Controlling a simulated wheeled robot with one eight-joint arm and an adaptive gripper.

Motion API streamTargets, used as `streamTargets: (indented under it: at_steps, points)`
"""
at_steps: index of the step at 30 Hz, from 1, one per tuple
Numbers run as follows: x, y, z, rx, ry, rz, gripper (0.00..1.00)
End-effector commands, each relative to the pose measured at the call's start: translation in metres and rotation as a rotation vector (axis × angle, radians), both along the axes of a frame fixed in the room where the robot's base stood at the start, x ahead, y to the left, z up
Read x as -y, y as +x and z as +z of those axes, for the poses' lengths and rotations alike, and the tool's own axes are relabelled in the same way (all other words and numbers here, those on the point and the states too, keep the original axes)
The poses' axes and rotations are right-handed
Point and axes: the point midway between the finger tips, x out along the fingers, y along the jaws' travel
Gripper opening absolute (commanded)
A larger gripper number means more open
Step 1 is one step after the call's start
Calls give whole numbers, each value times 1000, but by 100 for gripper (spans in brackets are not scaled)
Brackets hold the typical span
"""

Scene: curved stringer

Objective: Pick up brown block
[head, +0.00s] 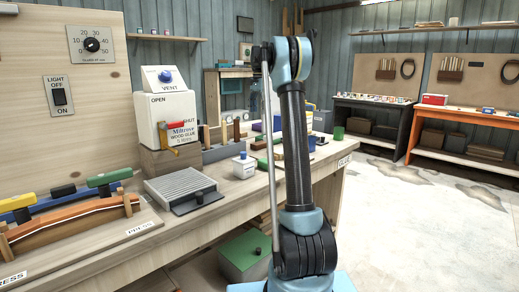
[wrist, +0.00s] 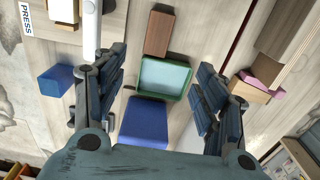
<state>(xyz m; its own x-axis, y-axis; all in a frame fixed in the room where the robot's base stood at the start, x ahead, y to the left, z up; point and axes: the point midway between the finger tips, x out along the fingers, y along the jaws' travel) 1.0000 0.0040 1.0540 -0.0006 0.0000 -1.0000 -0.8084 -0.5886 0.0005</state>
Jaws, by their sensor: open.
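A brown wooden block (wrist: 158,33) lies near the top middle of the wrist view, just beyond a green open tray (wrist: 185,80). My gripper (wrist: 160,78) is open in the wrist view, its dark blue fingers spread to the left and right of the tray, with nothing held between them. The brown block lies beyond the fingertips in the picture, apart from them. In the head view I cannot make out my gripper, and I cannot tell the brown block apart from the small items on the bench behind my arm.
A blue block (wrist: 143,122) lies below the tray, and another blue block (wrist: 57,80) is at left. Pink and brown pieces (wrist: 262,85) lie at right. In the head view, the bench (head: 130,252) carries a glue container (head: 165,118) and a ridged grey plate (head: 182,185).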

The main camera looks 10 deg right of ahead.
Motion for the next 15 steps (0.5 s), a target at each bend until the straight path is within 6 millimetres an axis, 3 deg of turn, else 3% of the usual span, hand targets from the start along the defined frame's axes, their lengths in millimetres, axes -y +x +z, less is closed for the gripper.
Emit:
streamTargets:
  at_steps: [5,15]
  points:
    - [0,1,-20,-1,-1,-3,65]
    - [0,1,-80,0,0,-2,65]
